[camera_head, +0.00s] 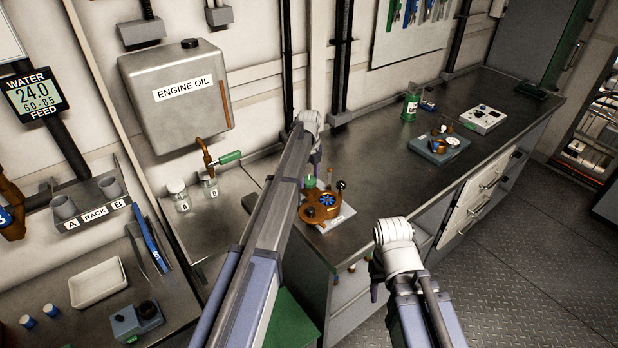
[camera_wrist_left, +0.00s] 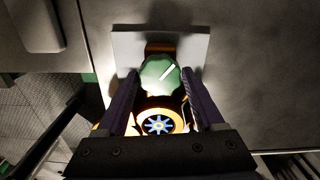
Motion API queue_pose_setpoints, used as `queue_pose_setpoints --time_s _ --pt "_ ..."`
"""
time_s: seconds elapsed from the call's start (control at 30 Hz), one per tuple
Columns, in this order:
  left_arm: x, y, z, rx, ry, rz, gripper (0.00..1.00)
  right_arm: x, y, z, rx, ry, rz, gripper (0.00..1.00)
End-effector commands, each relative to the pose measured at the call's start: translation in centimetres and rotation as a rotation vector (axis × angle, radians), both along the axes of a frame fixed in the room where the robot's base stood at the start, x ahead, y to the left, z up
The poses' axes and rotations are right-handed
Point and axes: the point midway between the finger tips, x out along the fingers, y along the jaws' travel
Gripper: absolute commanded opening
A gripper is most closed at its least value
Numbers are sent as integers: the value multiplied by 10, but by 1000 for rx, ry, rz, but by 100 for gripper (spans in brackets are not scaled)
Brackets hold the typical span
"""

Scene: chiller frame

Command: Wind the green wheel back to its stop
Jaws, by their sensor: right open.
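In the head view the wheel (camera_head: 310,181) is small and partly behind my left arm. My left gripper (camera_wrist_left: 160,72) is over the unit, one finger on each side of the wheel, with thin gaps seeming to show between. My right gripper (camera_head: 375,283) hangs in front of the bench, empty and mostly hidden by its wrist.
An engine oil tank (camera_head: 180,95) with a brass tap hangs above two jars, A (camera_head: 178,195) and B (camera_head: 210,187). A blue-grey device (camera_head: 439,146) and a green bottle (camera_head: 410,107) stand farther along the bench. Bare bench top (camera_head: 375,165) lies between.

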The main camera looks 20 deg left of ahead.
Motion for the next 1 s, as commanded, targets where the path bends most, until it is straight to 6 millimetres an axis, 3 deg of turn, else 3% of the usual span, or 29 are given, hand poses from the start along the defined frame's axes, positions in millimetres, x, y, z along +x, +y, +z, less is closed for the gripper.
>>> queue_pose_setpoints --time_s 0.07,0.5,0.77,1.0 --pt "0 0 0 0 0 0 59 0 0 0 0 0 0 50" --pt "0 0 0 0 0 0 11 0 0 0 0 0 0 50" --pt "0 0 0 0 0 37 11 0 0 0 0 0 0 50" --pt "0 0 0 0 0 186 11 0 0 0 0 0 0 50"
